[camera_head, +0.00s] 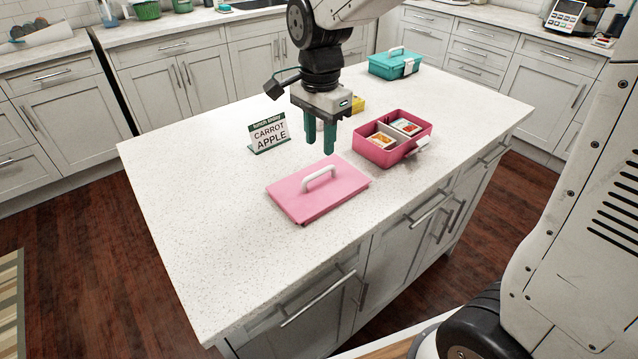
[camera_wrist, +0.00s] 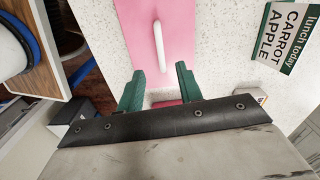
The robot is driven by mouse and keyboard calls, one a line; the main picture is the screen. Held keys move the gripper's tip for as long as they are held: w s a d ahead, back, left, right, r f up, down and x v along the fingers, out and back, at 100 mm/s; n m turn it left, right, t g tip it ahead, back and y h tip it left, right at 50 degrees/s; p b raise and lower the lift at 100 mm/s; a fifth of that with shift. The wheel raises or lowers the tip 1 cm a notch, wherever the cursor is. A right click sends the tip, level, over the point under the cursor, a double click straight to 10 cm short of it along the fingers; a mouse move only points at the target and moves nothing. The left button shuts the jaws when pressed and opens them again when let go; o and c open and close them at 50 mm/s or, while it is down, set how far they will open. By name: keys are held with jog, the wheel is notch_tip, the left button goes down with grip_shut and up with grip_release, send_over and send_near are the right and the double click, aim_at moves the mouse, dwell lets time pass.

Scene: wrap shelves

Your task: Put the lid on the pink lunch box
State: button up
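The pink lid (camera_head: 325,197) lies flat on the island top, with its white handle (camera_head: 318,178) upward. The open pink lunch box (camera_head: 372,152) stands to its right and farther back, apart from it. Food packs (camera_head: 406,127) sit in its compartments, and a white latch (camera_head: 418,148) hangs at its right side. My gripper (camera_head: 320,148) points down above the counter, behind the lid and left of the box. Its green fingers are apart and empty. In the wrist view the fingers (camera_wrist: 160,73) are spread, with the lid (camera_wrist: 135,35) and handle (camera_wrist: 158,45) beyond them.
A sign reading "CARROT APPLE" (camera_head: 268,134) stands left of my gripper. A closed teal lunch box (camera_head: 394,65) sits at the back. A yellow item (camera_head: 358,104) is partly hidden behind my gripper. The island's left and front-left area is clear.

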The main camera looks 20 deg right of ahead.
aim_at(319, 168)
jog(key=shift+f+m, duration=0.15)
jog(key=shift+m, duration=0.25)
jog(key=shift+f, duration=0.2)
notch_tip(319, 168, down, 7)
jog(key=shift+f, duration=0.15)
jog(key=shift+c, duration=0.4)
grip_shut()
